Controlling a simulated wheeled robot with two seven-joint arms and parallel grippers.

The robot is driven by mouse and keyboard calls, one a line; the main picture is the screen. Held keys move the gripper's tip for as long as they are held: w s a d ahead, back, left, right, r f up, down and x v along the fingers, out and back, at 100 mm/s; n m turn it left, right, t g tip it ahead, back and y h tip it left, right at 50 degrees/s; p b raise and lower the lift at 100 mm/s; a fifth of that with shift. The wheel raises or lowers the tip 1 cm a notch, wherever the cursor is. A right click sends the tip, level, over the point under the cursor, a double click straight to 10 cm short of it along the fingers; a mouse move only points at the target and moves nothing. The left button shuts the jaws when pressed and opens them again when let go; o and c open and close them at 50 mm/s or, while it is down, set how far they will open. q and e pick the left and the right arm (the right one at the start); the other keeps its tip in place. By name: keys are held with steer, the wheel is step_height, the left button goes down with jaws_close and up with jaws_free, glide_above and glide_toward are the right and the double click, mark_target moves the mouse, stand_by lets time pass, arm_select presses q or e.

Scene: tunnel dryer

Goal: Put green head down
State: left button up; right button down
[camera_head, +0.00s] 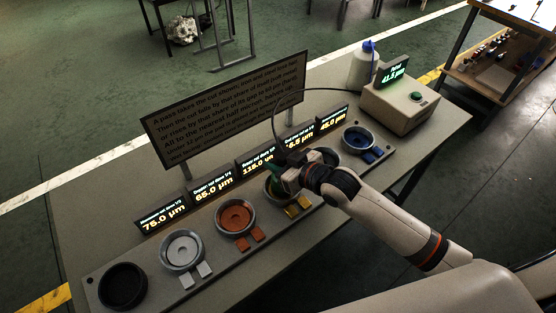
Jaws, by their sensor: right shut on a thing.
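My right gripper (281,178) reaches in from the right and is shut on a small green thing (273,172), which I take to be the green head. Most of the head is hidden by the jaws. A dark cable arcs from the beige box (402,104) down toward it. The gripper is over the dish with yellow tabs (298,206), low and close to it; I cannot tell whether the head touches the dish. My left gripper is not in view.
Along the board stand a black dish (122,287), a grey dish (182,250), an orange dish (235,217) and a blue dish (359,140). Lit displays (162,216) stand behind them. A text sign (225,108) rises behind. A white bottle (364,64) stands beside the box, which shows 41.5 µm.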

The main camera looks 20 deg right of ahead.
steer(key=c, duration=1)
jaws_free()
steer(key=shift+f, duration=0.1)
steer(key=shift+o, duration=0.2)
steer(key=shift+r, duration=0.2)
steer(key=b+v, duration=0.1)
steer(key=v, duration=1.1)
steer(key=shift+f, duration=0.1)
